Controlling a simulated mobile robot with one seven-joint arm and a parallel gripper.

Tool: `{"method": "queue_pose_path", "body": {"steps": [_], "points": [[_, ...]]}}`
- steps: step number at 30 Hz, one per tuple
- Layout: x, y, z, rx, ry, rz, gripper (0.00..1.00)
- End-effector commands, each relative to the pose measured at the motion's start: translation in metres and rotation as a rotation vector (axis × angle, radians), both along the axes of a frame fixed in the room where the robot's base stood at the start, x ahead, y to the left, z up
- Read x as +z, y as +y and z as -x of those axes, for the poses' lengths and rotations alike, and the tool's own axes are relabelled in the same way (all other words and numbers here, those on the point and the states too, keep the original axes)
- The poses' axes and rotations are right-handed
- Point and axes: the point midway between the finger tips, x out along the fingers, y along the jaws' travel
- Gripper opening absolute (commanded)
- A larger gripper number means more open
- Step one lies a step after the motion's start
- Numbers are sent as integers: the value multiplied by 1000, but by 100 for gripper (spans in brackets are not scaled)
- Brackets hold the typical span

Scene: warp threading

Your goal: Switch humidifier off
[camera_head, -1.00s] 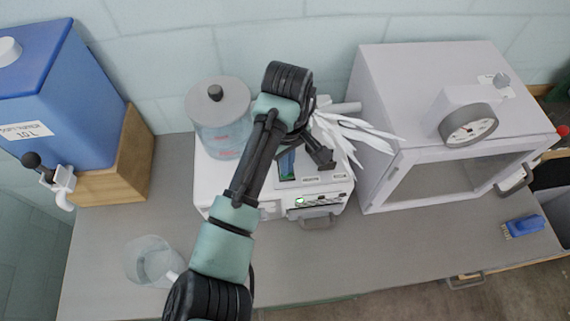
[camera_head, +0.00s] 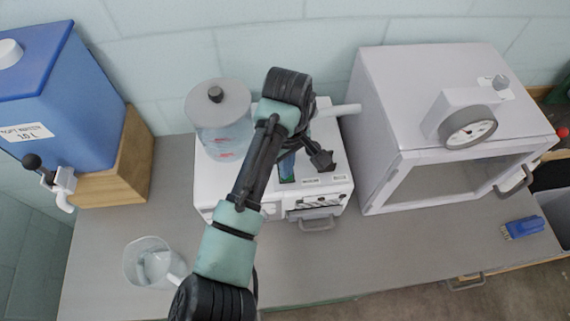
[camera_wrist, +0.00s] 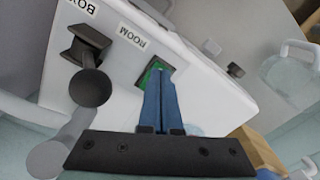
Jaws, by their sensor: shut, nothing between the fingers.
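The humidifier (camera_head: 240,184) is a white box with a clear water tank (camera_head: 222,137) under a grey lid, and a pale outlet pipe (camera_head: 345,110) at the back right. No white mist shows at the pipe, and the front panel (camera_head: 314,212) shows no green light. My gripper's blue fingers (camera_wrist: 160,75) are shut and empty. In the wrist view their tips are at a green rocker switch (camera_wrist: 143,72) in a dark frame beside a ROOM label; they partly cover it, and I cannot tell if they touch. A dark lever (camera_wrist: 90,85) stands by the BOX label.
A white chamber with a dial gauge (camera_head: 468,128) stands to the right, with a blue brush (camera_head: 523,228) before it. A blue water tank (camera_head: 55,90) on a wooden stand is at left. A clear jug (camera_head: 150,262) stands front left. The front middle of the bench is clear.

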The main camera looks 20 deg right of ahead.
Motion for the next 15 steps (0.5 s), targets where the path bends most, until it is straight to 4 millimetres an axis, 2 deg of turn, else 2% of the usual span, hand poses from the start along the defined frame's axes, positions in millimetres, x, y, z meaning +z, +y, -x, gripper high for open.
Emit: {"method": "queue_pose_path", "body": {"steps": [1, 15], "points": [[8, 0, 0, 0, 1, 1, 0], [43, 0, 0, -1, -1, 1, 0]]}}
